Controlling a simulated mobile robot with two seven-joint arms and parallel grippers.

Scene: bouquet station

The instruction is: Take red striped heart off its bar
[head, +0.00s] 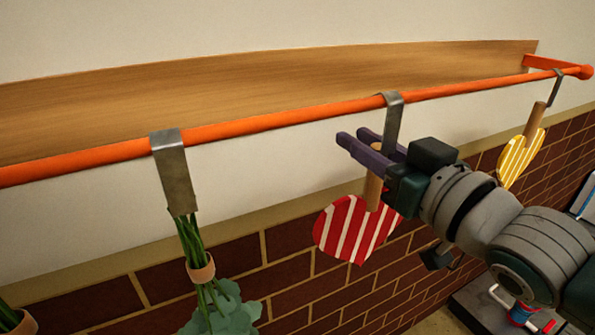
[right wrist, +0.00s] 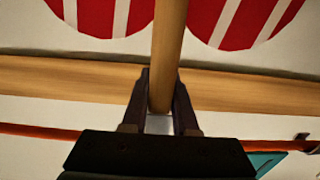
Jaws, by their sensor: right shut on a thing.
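The red striped heart (head: 350,228), red with white stripes on a wooden stick (head: 373,190), hangs below the orange bar (head: 300,119). Its flat metal hook (head: 393,125) still lies over the bar. My right gripper (head: 353,140), with purple fingers, reaches in from the right and is shut on the stick just below the hook. In the right wrist view the fingers (right wrist: 161,82) stand on both sides of the stick (right wrist: 168,45), with the heart (right wrist: 250,20) at the top of the picture. My left gripper is not in view.
A green bunch (head: 212,305) hangs from a metal hook (head: 175,170) to the left. A yellow striped heart (head: 520,158) hangs to the right near the bar's end. A wooden board (head: 250,85) runs along the wall behind the bar. Brick wall (head: 290,285) lies below.

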